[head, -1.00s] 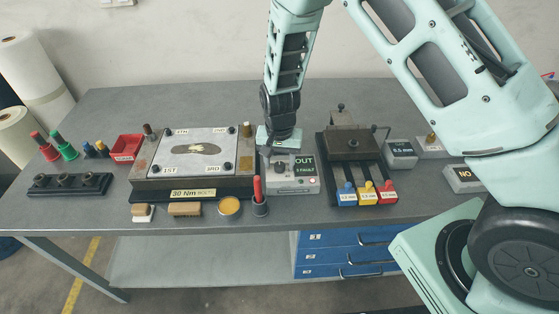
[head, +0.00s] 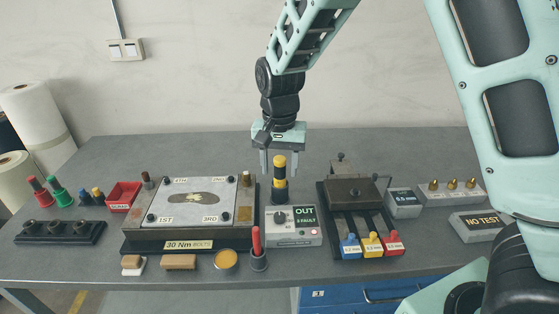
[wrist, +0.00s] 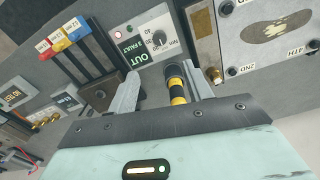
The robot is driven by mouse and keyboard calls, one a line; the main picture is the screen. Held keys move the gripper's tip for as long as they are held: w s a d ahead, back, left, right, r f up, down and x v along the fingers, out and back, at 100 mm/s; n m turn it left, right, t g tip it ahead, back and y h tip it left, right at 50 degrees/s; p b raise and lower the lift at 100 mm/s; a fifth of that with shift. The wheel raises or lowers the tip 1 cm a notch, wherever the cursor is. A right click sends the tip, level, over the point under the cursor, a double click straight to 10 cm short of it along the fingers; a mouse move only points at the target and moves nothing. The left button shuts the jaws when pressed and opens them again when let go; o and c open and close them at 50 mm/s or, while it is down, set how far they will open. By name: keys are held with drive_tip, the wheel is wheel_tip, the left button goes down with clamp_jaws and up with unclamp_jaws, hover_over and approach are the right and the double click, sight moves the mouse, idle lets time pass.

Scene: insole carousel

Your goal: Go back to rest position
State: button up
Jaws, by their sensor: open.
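My gripper (head: 279,162) is open and points down above the bench, behind the grey box marked OUT. In the head view its two fingers stand either side of the top of a black-and-yellow upright tool (head: 280,178); I cannot tell whether they are level with it in depth. In the wrist view the open fingers of my gripper (wrist: 160,85) are apart, with the black-and-yellow tool (wrist: 177,90) between them, closer to the right finger. No contact shows. The tool's lower end is partly hidden behind the grey box (head: 294,238).
The plate fixture (head: 190,243) marked 30 Nm stands left of the tool. A dark fixture (head: 352,190) with blue, yellow and red tags is on the right. A red pen (head: 257,240) stands upright in front. The bench's back strip (head: 200,150) is clear.

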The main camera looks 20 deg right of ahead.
drive_tip(key=shift+r, duration=0.95)
